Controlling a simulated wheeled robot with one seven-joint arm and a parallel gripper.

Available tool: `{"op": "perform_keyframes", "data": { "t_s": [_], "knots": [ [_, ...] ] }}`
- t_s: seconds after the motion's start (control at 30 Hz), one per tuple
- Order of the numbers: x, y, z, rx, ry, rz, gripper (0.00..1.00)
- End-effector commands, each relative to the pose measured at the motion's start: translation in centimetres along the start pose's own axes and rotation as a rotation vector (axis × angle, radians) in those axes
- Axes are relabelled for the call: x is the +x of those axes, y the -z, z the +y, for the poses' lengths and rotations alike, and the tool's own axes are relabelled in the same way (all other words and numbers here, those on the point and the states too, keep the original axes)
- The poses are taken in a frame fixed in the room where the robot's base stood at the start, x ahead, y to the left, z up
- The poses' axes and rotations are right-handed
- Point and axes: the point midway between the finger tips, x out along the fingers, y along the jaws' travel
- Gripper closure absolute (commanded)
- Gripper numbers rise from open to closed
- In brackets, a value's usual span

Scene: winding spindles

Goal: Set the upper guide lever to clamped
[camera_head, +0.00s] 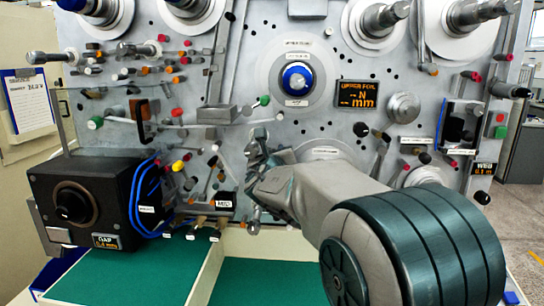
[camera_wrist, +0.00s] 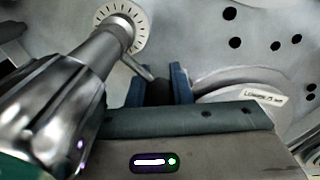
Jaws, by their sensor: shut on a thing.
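My gripper (camera_head: 260,148) is at the machine panel, left of the panel's lower middle in the head view. In the wrist view its two blue fingers (camera_wrist: 163,90) are closed around the dark knob (camera_wrist: 159,94) of a lever. The lever's thin metal rod (camera_wrist: 138,67) runs up and left from the knob toward a round white scale plate (camera_wrist: 143,24) with dark tick marks. No name label for this lever is readable, so I cannot confirm that it is the upper guide lever. My gripper and arm hide the lever in the head view.
A disc with a "LOWER" label (camera_wrist: 264,97) lies close right of the fingers. A thick metal cylinder (camera_wrist: 70,95) fills the left of the wrist view. Around my gripper are a black box (camera_head: 90,180), a blue-centred hub (camera_head: 297,78) and several small knobs. A green surface (camera_head: 270,270) lies below.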

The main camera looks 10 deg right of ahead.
Motion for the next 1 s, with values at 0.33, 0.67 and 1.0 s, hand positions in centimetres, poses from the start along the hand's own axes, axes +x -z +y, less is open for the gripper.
{"op": "perform_keyframes", "data": {
  "t_s": [0.33, 0.67, 1.0],
  "knots": [
    [-0.1, -1.8, -1.3, -0.263, 0.004, -0.009, 1.00],
    [-0.1, -2.3, -1.6, -0.391, 0.003, -0.009, 1.00],
    [-0.1, -2.4, -1.6, -0.417, 0.004, -0.011, 1.00]
  ]
}}
